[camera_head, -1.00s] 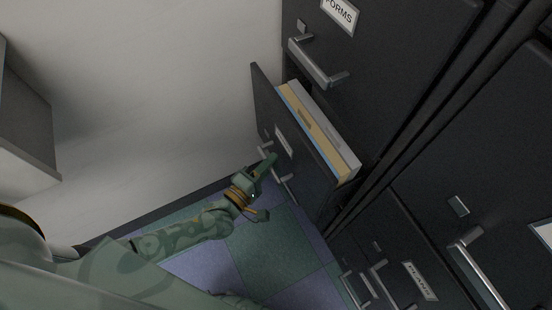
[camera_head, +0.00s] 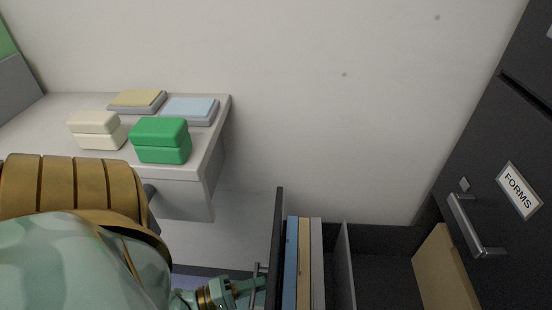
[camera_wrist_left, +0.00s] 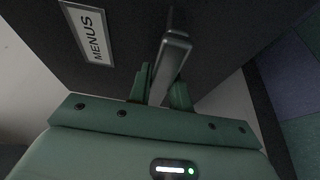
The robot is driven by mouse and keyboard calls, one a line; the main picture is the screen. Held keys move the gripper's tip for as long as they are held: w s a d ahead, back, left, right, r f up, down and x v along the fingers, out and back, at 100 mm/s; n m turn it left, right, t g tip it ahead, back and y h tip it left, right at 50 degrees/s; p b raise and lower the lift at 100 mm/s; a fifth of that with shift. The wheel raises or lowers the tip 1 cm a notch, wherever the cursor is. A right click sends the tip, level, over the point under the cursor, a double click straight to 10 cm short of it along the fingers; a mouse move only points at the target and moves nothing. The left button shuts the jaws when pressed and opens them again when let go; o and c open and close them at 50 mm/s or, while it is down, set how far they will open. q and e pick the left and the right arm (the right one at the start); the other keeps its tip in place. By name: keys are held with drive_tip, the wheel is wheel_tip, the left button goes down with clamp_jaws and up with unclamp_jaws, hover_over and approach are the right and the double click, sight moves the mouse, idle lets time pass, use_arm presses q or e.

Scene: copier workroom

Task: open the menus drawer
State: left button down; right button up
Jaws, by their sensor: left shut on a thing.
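The menus drawer (camera_head: 278,245) stands pulled well out of the dark cabinet, its front seen edge-on in the head view. Its MENUS label (camera_wrist_left: 90,35) shows in the left wrist view. The drawer's metal handle (camera_wrist_left: 172,58) lies between the fingers of my left gripper (camera_wrist_left: 161,84), which is shut on it. In the head view my left gripper (camera_head: 250,287) is low, at the outer side of the drawer front, partly hidden. Blue, tan and grey folders (camera_head: 304,262) stand behind the front. My right gripper is not in view.
The FORMS drawer (camera_head: 515,235) with its handle (camera_head: 475,222) is shut, at the right. A grey table (camera_head: 215,150) stands at the left with a cream box (camera_head: 97,130), a green box (camera_head: 160,140) and flat pads (camera_head: 188,110). Pale wall lies behind.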

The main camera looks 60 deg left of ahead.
use_arm(q)
drive_tip(key=shift+s+a+f, duration=0.1)
drive_tip(key=shift+s+a, duration=0.2)
drive_tip(key=shift+s, duration=0.2)
drive_tip(key=c, duration=1.3)
unclamp_jaws()
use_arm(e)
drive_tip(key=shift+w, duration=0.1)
use_arm(q)
drive_tip(key=v, duration=1.6)
drive_tip(key=shift+s+a+p, duration=0.1)
drive_tip(key=shift+p, duration=0.25)
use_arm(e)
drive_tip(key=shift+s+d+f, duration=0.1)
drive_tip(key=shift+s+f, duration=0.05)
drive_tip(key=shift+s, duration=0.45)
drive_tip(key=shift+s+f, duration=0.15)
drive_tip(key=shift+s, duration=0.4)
